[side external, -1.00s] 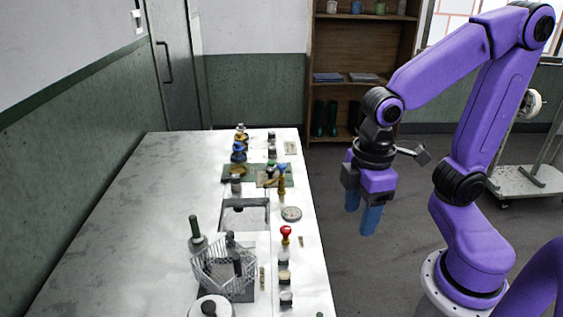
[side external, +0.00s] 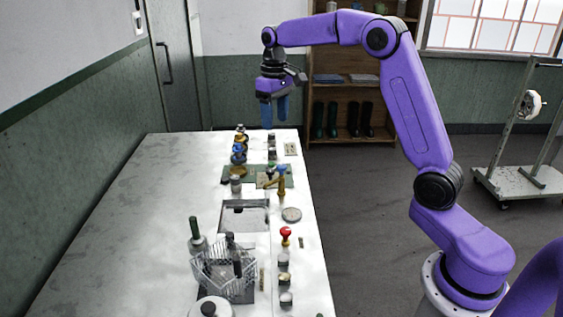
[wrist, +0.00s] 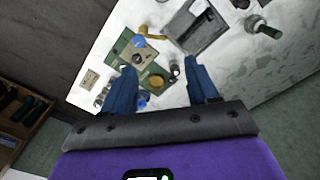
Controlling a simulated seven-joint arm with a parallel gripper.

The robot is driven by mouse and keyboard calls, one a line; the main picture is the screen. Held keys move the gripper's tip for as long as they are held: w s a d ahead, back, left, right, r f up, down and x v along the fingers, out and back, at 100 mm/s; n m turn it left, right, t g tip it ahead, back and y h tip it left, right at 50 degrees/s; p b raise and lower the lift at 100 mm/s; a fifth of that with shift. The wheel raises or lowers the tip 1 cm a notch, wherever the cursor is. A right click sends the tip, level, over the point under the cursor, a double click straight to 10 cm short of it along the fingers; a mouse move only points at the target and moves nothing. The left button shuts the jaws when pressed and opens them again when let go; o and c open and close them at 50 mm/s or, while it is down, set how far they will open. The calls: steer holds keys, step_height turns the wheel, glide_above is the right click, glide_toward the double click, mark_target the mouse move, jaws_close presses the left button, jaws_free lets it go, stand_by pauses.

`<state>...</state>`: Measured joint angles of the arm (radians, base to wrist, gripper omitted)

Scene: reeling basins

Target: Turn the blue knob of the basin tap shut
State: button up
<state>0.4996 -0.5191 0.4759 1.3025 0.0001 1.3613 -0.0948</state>
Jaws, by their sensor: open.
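The basin tap (side external: 281,187) is brass with a blue knob (side external: 281,169) on top. It stands at the right side of the table, beyond the sunken rectangular basin (side external: 224,214). In the wrist view the blue knob (wrist: 138,41) sits near the brass tap (wrist: 152,36), ahead of the fingertips and toward the left one. My gripper (side external: 274,122) is open and empty, pointing down above the table's far end. It is higher and farther back than the knob, touching nothing. In the wrist view the two blue fingers of my gripper (wrist: 160,66) are spread apart.
A red-knobbed tap (side external: 286,232) stands nearer along the right edge. A green board (side external: 232,170) lies around the blue-knobbed tap's area, with bottles (side external: 239,153) close by. A wire basket (side external: 224,270) is at the front. The table's left side is clear.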

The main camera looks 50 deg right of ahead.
steer(key=m, duration=0.1)
glide_above(281, 165)
step_height(281, 165, down, 18)
steer(key=shift+s+r, duration=0.15)
steer(key=shift+r, duration=0.05)
stand_by(0.3)
steer(key=c, duration=1)
